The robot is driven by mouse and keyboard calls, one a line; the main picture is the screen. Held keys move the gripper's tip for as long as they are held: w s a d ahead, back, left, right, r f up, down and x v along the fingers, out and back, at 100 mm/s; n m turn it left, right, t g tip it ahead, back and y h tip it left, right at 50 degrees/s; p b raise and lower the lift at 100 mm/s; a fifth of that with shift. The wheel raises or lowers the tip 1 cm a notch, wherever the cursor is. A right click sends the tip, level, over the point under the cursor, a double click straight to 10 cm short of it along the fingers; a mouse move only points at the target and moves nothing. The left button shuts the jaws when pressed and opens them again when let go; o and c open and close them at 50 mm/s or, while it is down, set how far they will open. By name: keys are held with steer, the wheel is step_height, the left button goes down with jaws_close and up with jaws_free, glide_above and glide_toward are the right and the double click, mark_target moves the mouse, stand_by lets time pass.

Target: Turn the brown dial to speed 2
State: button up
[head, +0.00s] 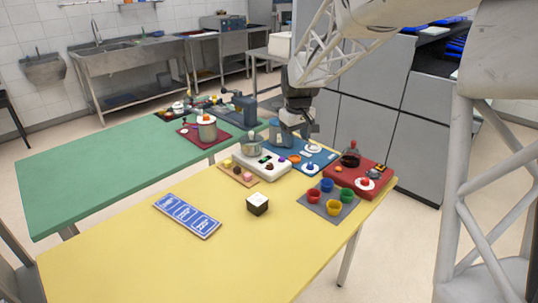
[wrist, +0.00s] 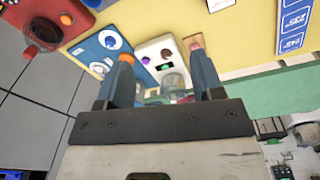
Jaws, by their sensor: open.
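The white mixer-like unit (head: 262,166) stands near the far edge of the yellow table, with a glass bowl (head: 251,146) at its back. It also shows in the wrist view (wrist: 152,48), between my fingers. My gripper (head: 292,138) is open and empty, above and behind the unit in the head view. In the wrist view its two fingers (wrist: 161,50) are apart, touching no knob.
A blue panel (head: 312,156) and a red box (head: 372,178) stand to the right. A grey mat with coloured cups (head: 328,197), a dark block with a white top (head: 257,204) and a blue chart (head: 187,215) lie nearer. The yellow table's front is clear.

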steer(key=w+a+f+n, duration=0.2)
steer(key=w+a+f, duration=0.3)
steer(key=w, duration=0.4)
steer(key=n, duration=0.1)
glide_above(270, 164)
steer(key=shift+g, duration=0.4)
step_height(270, 164, down, 9)
steer(key=shift+w+f, duration=0.1)
steer(key=shift+w, duration=0.05)
steer(key=shift+f, duration=0.1)
steer(key=shift+f, duration=3.8)
steer(key=c, duration=0.9)
